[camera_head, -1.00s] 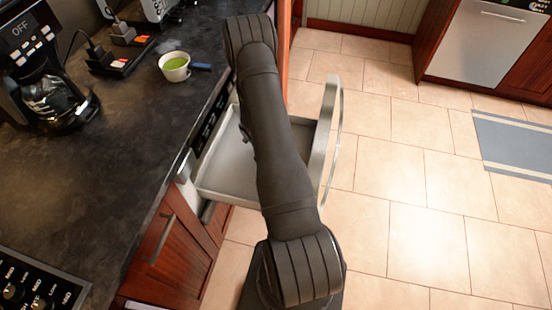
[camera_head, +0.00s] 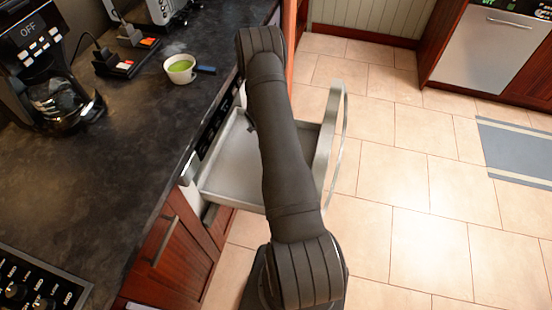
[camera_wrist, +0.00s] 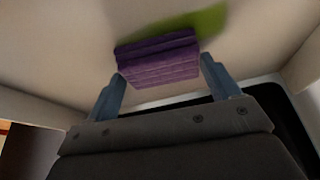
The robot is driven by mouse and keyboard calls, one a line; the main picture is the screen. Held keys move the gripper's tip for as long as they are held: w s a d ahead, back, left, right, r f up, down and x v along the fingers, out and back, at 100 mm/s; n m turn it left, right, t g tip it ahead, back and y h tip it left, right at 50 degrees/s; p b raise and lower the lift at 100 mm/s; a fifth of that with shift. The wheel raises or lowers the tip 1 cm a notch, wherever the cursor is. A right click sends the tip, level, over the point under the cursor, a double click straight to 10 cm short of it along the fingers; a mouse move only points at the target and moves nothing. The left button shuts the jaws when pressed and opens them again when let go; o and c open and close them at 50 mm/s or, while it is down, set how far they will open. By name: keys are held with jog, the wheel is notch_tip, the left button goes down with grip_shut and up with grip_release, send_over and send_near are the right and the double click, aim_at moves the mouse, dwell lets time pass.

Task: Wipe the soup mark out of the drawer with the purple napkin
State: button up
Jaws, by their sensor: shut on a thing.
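The purple napkin (camera_wrist: 158,60) shows in the wrist view as a folded block between my fingertips. My gripper (camera_wrist: 163,82) is shut on it, with one blue-grey finger at each side. A green soup mark (camera_wrist: 205,22) shows on the pale drawer floor, just beyond the napkin and to its upper right; the napkin may hide part of it. The drawer (camera_head: 232,167) is pulled out from the counter in the head view. My arm crosses over it there and hides my gripper, the napkin and the mark.
A white cup of green soup (camera_head: 180,68) stands on the dark counter (camera_head: 120,165) near its edge. A coffee maker (camera_head: 50,85) is at the left. The drawer front with its handle (camera_head: 338,140) stands out over the open tiled floor.

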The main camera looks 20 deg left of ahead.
jog(key=shift+w, duration=3.8)
notch_tip(320, 180, up, 8)
jog(key=shift+s, duration=0.1)
